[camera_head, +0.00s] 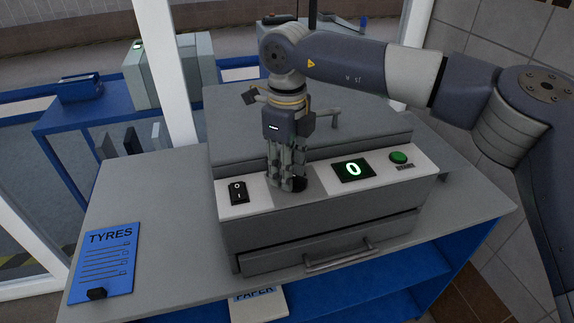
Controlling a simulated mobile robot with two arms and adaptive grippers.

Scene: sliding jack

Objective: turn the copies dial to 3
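The grey copier (320,225) stands on the table with a white control strip on its front top edge. A dark dial (299,184) shows only in part, behind and beside my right gripper's fingers. The display (353,170) reads a green 0. My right gripper (287,182) points down with its fingertips at the dial. Its fingers look close together, but whether they are shut on the dial or just beside it I cannot tell. My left gripper is not in view.
A black rocker switch (238,192) sits left of the dial and a green button (398,157) right of the display. A drawer with a handle (340,256) is below. A blue TYRES clipboard (105,262) lies on the table's left. A paper pack (258,304) sits on the blue shelf.

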